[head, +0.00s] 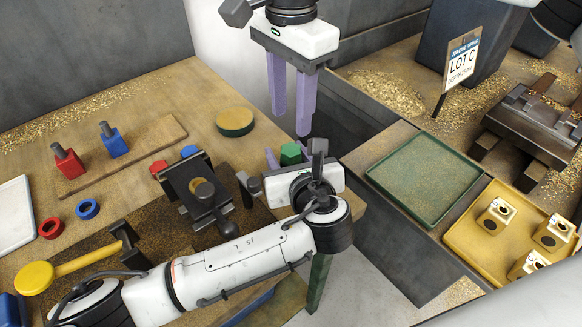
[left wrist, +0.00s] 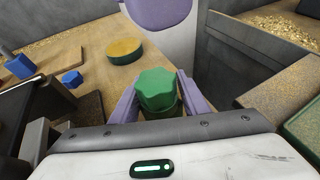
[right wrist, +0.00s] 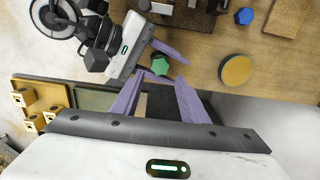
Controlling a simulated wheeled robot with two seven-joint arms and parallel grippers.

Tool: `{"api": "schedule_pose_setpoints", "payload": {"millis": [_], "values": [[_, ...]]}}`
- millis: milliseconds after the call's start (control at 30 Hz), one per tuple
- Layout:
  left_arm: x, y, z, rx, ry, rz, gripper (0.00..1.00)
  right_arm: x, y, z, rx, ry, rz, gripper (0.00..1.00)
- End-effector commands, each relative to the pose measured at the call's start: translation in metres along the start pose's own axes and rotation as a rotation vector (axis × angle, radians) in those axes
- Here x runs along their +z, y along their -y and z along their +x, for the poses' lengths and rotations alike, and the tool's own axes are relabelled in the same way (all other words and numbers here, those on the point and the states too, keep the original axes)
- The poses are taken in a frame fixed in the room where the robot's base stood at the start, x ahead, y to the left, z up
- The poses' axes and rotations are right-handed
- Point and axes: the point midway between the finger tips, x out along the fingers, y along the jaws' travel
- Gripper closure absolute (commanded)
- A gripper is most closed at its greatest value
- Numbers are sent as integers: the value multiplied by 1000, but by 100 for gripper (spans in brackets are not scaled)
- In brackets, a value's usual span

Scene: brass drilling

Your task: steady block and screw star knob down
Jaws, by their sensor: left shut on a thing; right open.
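My left gripper (head: 290,157) is shut on a green star knob (head: 290,153), beyond the table's right edge. In the left wrist view the knob (left wrist: 160,84) sits between the purple fingers, with a green body (left wrist: 160,108) under its lobed top. I cannot tell whether that body is a block or part of the knob. My right gripper (head: 290,110) is open and empty, fingers pointing down just above the knob. A red block (head: 69,165) and a blue block (head: 113,145), each with an upright grey stud, stand on a wooden board. A red knob (head: 158,167) and a blue knob (head: 189,151) lie nearby.
A dark vise (head: 195,190) stands on the table beside my left gripper. A round green-edged pad (head: 234,121) lies behind. To the right are a green tray (head: 425,178), a yellow tray (head: 470,243) with brass parts, and another vise (head: 530,120). Red and blue rings lie left.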

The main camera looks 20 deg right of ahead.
Motion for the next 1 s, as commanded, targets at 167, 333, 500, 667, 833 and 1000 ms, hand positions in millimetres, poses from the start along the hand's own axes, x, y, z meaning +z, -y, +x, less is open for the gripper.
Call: {"api": "schedule_pose_setpoints", "payload": {"millis": [167, 333, 500, 667, 833, 1000], "values": [[-1, 0, 0, 0, -1, 1, 100, 0, 0, 6, 1, 0, 1, 60], [-1, 0, 0, 0, -1, 1, 100, 0, -1, 30, 4, 0, 1, 60], [-1, 0, 0, 0, -1, 1, 100, 0, -1, 56, 3, 1, 2, 60], [0, 0, 0, 0, -1, 1, 100, 0, 0, 73, 1, -1, 2, 60], [-1, 0, 0, 0, -1, 1, 100, 0, 0, 80, 0, 0, 3, 60], [-1, 0, 0, 0, -1, 1, 100, 0, 0, 80, 0, 0, 3, 60]]}}
